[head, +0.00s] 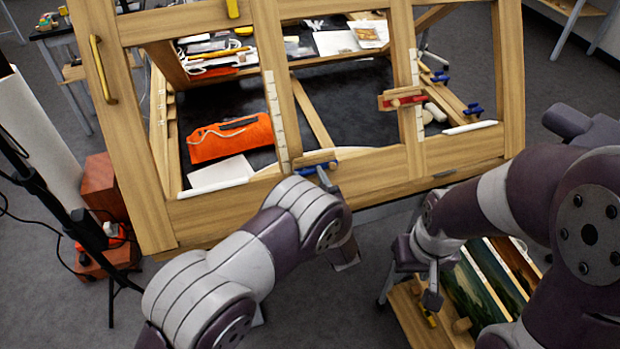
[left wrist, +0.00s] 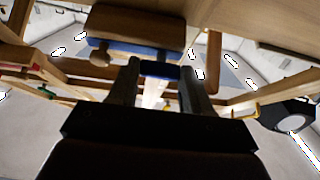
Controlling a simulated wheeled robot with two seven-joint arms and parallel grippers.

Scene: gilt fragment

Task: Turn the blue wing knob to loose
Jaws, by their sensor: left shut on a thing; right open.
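A blue wing knob (head: 315,167) sits under a small wooden block on the lower rail of the wooden frame (head: 215,216). My left gripper (head: 326,178) reaches it from below, with much of the hand hidden behind my forearm. In the left wrist view the blue knob (left wrist: 160,70) is between the two fingertips (left wrist: 160,82), below the wooden block (left wrist: 136,26). The gripper is shut on it. The knob's exact angle is hard to tell. My right gripper (head: 431,287) is open and empty, low at the right, away from the frame.
A red knob (head: 405,102) sits on the frame's right upright. Two more blue wing knobs (head: 440,77) (head: 473,109) are behind it. An orange pouch (head: 230,138) lies on the dark surface. A rack of panels (head: 485,285) stands below my right arm. A dark stand (head: 60,200) is at left.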

